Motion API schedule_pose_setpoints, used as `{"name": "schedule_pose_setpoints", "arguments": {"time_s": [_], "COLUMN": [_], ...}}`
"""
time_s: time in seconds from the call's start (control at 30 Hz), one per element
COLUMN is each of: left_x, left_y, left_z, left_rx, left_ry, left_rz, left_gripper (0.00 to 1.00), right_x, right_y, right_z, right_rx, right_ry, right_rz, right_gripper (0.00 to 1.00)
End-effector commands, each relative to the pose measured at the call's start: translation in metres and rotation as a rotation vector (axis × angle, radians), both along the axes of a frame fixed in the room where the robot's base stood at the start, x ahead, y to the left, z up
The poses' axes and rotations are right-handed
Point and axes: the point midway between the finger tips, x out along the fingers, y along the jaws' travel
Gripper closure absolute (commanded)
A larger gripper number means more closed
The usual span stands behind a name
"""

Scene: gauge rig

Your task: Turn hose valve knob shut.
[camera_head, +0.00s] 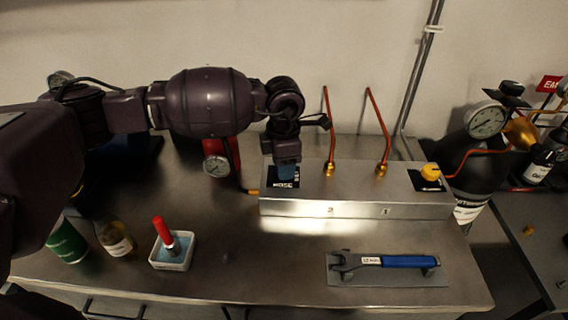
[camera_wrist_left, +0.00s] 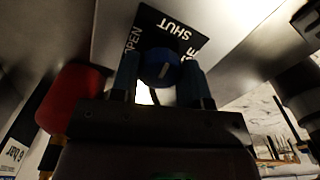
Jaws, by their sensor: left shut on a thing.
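The hose valve knob (camera_wrist_left: 160,68) is round and blue with a pale pointer line, seen in the left wrist view. It sits on a black label plate (camera_wrist_left: 185,28) that reads OPEN at left and SHUT at upper right, upside down in this view. My left gripper (camera_head: 287,172) points down at the left end of the steel manifold (camera_head: 350,209). Its two fingers are on either side of the knob, shut on it. In the head view the gripper hides the knob; only part of the HOSE plate (camera_head: 285,184) shows. My right gripper is not in view.
A red-bodied gauge (camera_head: 215,167) stands just left of the manifold. Two copper pipes (camera_head: 328,130) rise from it, and a yellow knob (camera_head: 430,170) sits at its right end. A blue-handled wrench (camera_head: 400,261) and a tray with a red-handled tool (camera_head: 172,255) lie in front.

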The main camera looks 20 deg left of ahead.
Motion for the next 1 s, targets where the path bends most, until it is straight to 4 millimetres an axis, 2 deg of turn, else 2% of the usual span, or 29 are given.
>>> {"name": "schedule_pose_setpoints", "arguments": {"time_s": [0.3,0.83,0.87,1.0], "left_x": [0.0001,0.0000,0.0000,0.0000], "left_y": [-0.0001,-0.0002,-0.0002,-0.0002], "left_z": [0.0000,0.0005,0.0005,0.0005], "left_rx": [0.000,0.000,0.000,0.000], "left_ry": [0.000,-0.001,-0.001,-0.001], "left_rz": [-0.120,-0.143,-0.143,-0.142], "left_gripper": [0.82,0.82,0.56,0.35], "right_x": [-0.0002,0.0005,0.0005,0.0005], "right_y": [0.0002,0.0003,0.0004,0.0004], "right_z": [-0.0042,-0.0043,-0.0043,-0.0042], "right_rx": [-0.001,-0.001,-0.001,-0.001], "right_ry": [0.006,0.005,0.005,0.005], "right_rz": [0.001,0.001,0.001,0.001], "right_gripper": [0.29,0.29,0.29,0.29]}}
